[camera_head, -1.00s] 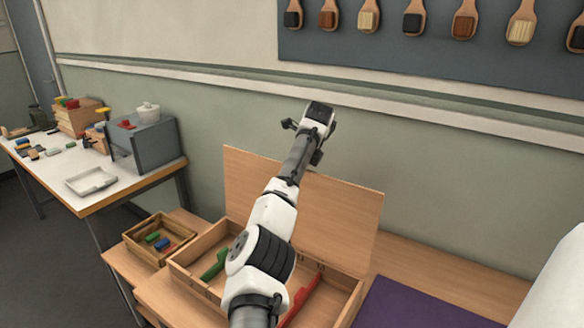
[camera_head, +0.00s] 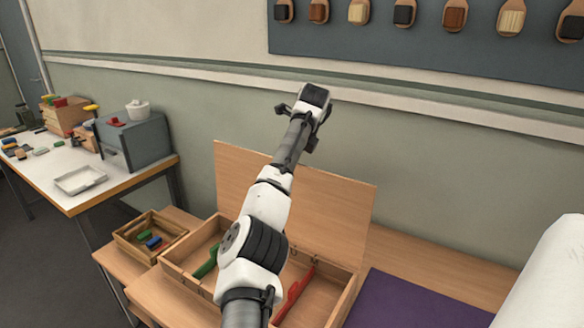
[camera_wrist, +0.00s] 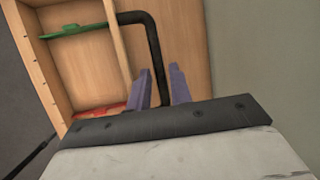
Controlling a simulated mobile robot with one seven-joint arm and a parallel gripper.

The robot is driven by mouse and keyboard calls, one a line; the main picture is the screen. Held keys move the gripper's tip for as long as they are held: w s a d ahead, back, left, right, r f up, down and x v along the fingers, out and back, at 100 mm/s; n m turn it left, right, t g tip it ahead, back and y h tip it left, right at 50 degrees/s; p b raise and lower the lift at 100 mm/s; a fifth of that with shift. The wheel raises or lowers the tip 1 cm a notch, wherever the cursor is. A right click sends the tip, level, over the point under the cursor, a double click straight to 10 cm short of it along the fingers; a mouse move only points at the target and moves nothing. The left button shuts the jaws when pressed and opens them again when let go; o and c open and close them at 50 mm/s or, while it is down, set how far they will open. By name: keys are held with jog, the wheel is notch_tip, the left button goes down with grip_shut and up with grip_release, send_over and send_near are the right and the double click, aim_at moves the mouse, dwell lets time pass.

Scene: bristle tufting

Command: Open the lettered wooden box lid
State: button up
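The wooden box (camera_head: 183,278) stands on the low bench, its inside showing with a green piece (camera_head: 206,262) and a red piece (camera_head: 295,290). In the wrist view my gripper (camera_wrist: 161,88) shows two purple fingers apart, over the box (camera_wrist: 38,75) near the lid (camera_wrist: 180,35). A black bent bar (camera_wrist: 135,17) reaches down by the fingers; I cannot tell whether they touch it.
A small wooden crate (camera_head: 128,243) with coloured blocks stands left of the box. A purple mat (camera_head: 410,303) lies to the right. A white-topped table (camera_head: 45,170) with a tray and grey cabinet stands at left. Brushes hang on a wall board (camera_head: 425,42) above.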

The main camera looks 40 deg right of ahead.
jog(key=d+b+v, duration=0.1)
jog(key=v, duration=0.9)
jog(key=shift+s+a+b, duration=0.15)
jog(key=shift+a+b, duration=0.25)
jog(key=shift+a, duration=0.15)
jog(key=shift+r, duration=0.1)
